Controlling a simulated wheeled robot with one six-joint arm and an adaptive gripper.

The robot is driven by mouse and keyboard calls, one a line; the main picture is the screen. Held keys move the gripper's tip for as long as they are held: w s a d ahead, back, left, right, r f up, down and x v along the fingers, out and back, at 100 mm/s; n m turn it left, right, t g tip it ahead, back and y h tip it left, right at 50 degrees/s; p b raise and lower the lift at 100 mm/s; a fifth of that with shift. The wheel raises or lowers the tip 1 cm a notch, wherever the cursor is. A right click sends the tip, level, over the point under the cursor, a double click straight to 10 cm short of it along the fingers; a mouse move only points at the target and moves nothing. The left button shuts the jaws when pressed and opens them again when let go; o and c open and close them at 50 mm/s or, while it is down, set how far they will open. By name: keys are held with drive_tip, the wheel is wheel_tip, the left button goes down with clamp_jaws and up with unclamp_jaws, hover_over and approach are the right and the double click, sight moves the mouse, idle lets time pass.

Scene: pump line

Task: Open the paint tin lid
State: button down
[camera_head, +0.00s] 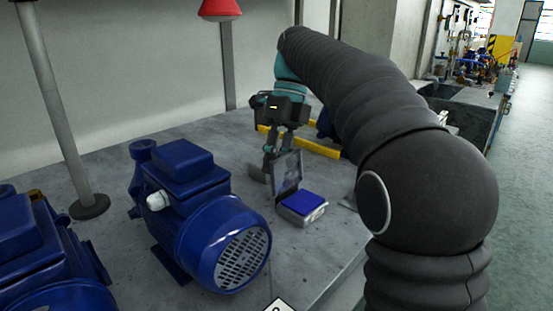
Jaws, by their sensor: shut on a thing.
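The paint tin (305,214) is a small, pale grey, box-shaped tin on the grey work surface, with a flat blue area showing in its top. Its lid (288,173), a dark grey flat panel, stands nearly upright at the tin's far left edge. The lid's lower edge looks close to the tin, but I cannot tell whether they are joined. My gripper (270,153) points down from above and is shut on the lid near its upper left edge. The fingertips are partly hidden by the lid.
A blue pump motor (195,215) stands left of the tin, with another blue motor (45,260) at the lower left. A yellow bar (318,148) lies behind my gripper. A grey post (62,110) stands at the left. The surface's right edge runs close by the tin.

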drive_tip(key=shift+f, duration=0.1)
drive_tip(key=c, duration=1)
unclamp_jaws()
drive_tip(key=shift+a, duration=0.1)
